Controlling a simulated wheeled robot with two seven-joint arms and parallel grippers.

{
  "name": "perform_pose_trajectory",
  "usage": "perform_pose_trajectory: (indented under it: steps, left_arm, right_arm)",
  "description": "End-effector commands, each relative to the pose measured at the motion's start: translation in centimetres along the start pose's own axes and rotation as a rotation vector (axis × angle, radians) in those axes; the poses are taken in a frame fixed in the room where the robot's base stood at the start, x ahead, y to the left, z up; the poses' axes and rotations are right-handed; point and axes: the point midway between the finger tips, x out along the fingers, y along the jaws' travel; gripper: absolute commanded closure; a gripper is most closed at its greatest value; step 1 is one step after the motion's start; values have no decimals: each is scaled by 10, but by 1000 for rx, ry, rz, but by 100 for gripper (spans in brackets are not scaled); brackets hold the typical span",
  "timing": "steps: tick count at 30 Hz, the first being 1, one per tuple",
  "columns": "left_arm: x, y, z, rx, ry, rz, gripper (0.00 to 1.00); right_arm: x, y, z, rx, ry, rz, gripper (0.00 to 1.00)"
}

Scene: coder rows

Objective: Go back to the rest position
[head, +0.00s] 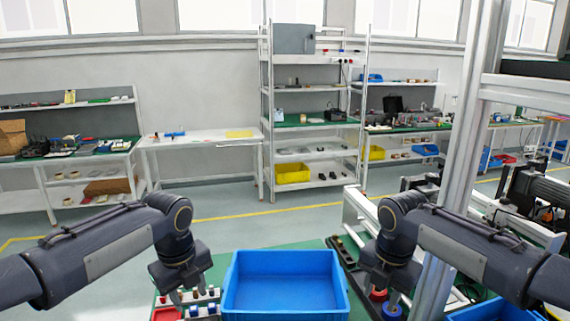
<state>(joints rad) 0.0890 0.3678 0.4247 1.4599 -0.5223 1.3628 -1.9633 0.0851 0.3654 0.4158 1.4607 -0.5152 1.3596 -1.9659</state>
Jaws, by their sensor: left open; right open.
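My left gripper (184,298) hangs pointing down at the lower left, just left of the blue bin (283,314), above some small parts. My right gripper (382,290) hangs pointing down to the right of the bin, close above small round red and blue items. Both grippers are open, and I see nothing held between their fingers. The blue bin between them is open-topped and looks empty inside. The bottom of the bin's front is cut off by the picture edge.
The bin stands on a green work surface (232,257). A red tray (166,314) and a white rack (203,296) of small parts lie at the left. A metal post (462,150) rises close to my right arm. Open floor and shelves lie beyond.

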Motion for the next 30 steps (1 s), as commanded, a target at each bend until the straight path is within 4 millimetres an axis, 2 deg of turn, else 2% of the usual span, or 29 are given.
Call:
perform_pose_trajectory:
  steps: [3,8,12,15,18,21,24,30]
  left_arm:
    - [-18,39,-22,-335,-14,-44,59]
    - [-26,101,-65,-965,36,-140,59]
    - [-18,147,-108,-1544,168,-225,59]
    - [-7,169,-137,-1909,303,-264,59]
    - [5,181,-159,-2188,439,-277,59]
    - [13,187,-173,-2364,542,-271,59]
    - [17,188,-180,-2450,598,-265,59]
    - [18,189,-180,-2458,603,-264,59]
  right_arm:
    - [-18,-39,-22,335,-15,44,59]
    - [-27,-101,-65,965,37,141,59]
    - [-18,-147,-108,1542,168,226,59]
    - [-7,-169,-136,1907,301,265,59]
    - [5,-181,-158,2185,436,278,59]
    - [13,-187,-173,2362,539,272,59]
    - [17,-189,-179,2447,593,266,59]
    - [18,-189,-180,2456,598,265,59]
